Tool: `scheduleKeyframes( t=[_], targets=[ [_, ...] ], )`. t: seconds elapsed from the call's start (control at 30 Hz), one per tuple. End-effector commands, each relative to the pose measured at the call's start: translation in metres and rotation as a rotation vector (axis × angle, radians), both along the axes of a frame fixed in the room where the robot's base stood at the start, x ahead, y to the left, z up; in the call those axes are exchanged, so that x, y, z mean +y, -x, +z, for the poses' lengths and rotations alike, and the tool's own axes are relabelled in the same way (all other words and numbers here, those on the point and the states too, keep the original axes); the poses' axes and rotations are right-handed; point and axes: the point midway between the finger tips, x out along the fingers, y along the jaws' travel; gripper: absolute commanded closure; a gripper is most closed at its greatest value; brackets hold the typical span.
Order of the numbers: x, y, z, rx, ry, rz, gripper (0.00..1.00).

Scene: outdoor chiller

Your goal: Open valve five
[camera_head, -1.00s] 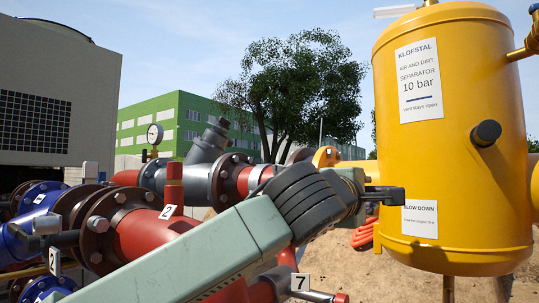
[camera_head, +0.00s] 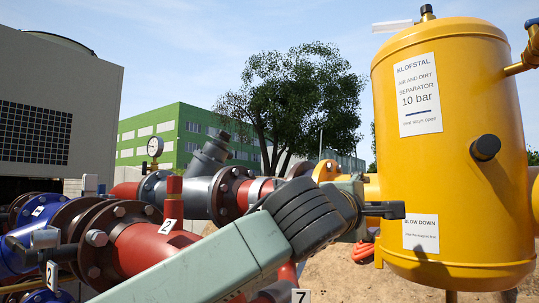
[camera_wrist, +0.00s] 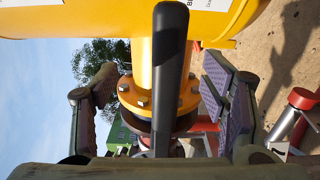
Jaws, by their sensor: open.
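My gripper (camera_wrist: 158,72) is open in the wrist view, with one finger on each side of a long black lever handle (camera_wrist: 168,50). The handle runs up the middle of the picture, apart from both fingers. Behind it are a yellow pipe flange (camera_wrist: 187,90) and pipe. No number five shows, so I cannot tell by a label whether this is valve five.
The yellow separator tank (camera_head: 455,160) stands at right. Red and grey pipes with a gauge (camera_head: 155,147) and tag 2 (camera_head: 171,225) lie at left. Tag 7 (camera_head: 301,296) is at the bottom. A red fitting (camera_wrist: 302,98) is at right in the wrist view.

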Motion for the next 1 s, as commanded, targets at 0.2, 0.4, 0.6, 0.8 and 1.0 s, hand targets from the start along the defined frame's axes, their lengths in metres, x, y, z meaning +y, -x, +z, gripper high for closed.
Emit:
scheduleKeyframes(
  t=[0.2,0.4,0.6,0.8,1.0],
  targets=[
    [0.007,0.008,-0.001,-0.001,0.002,0.001,0.33],
    [0.021,0.028,-0.001,0.0,0.001,0.001,0.33],
    [0.035,0.047,-0.001,-0.001,0.001,0.001,0.33],
    [0.041,0.057,0.0,0.001,0.001,0.0,0.33],
    [0.041,0.057,0.0,0.0,0.0,0.0,0.33]
  ],
)
